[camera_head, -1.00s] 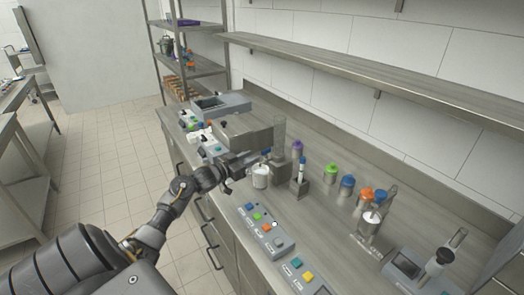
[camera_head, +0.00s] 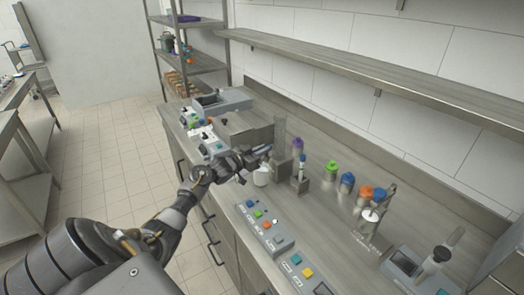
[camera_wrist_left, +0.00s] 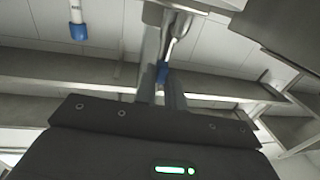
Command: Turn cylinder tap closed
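In the left wrist view, a slim metal lever with a blue tip (camera_wrist_left: 162,72), apparently the tap, lies between the two narrow fingers (camera_wrist_left: 162,92). I cannot tell whether they press on it. The head view hides the tap behind the fingers. My right gripper is not in view.
Several colour-capped containers (camera_head: 347,182) stand further right. A button panel (camera_head: 264,226) lies along the counter front. A long shelf (camera_head: 370,80) runs above.

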